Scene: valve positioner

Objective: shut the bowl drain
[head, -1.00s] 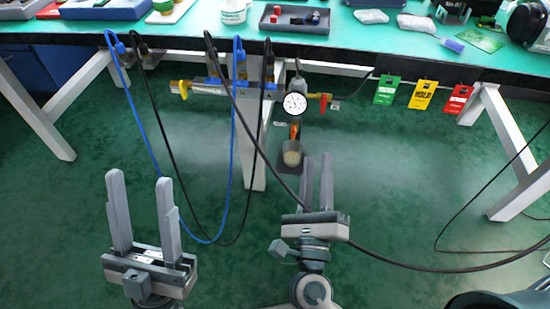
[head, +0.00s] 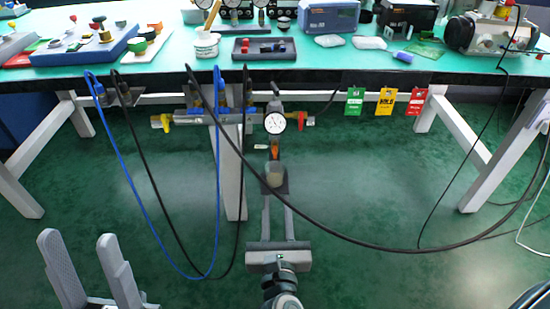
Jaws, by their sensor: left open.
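Under the bench edge, a round white gauge (head: 274,123) sits on the air unit. Below it hangs a small orange lever (head: 275,152), which looks like the drain handle; its exact angle is too small to tell. A pale translucent cup (head: 275,173) is just beneath it, on a dark plate. My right gripper (head: 276,198) points up below the cup, its two fingers apart with nothing visible between them; the tips appear close to the plate, and I cannot tell whether they touch. My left gripper (head: 77,238) is open and empty at lower left, far from the drain.
Blue and black hoses (head: 150,190) hang in loops left of the drain. A black cable (head: 350,238) sweeps across near my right gripper. A yellow handle (head: 160,121) and a red handle (head: 294,121) flank the unit. White bench legs (head: 232,170) stand behind. Hanging tags (head: 387,101) are right.

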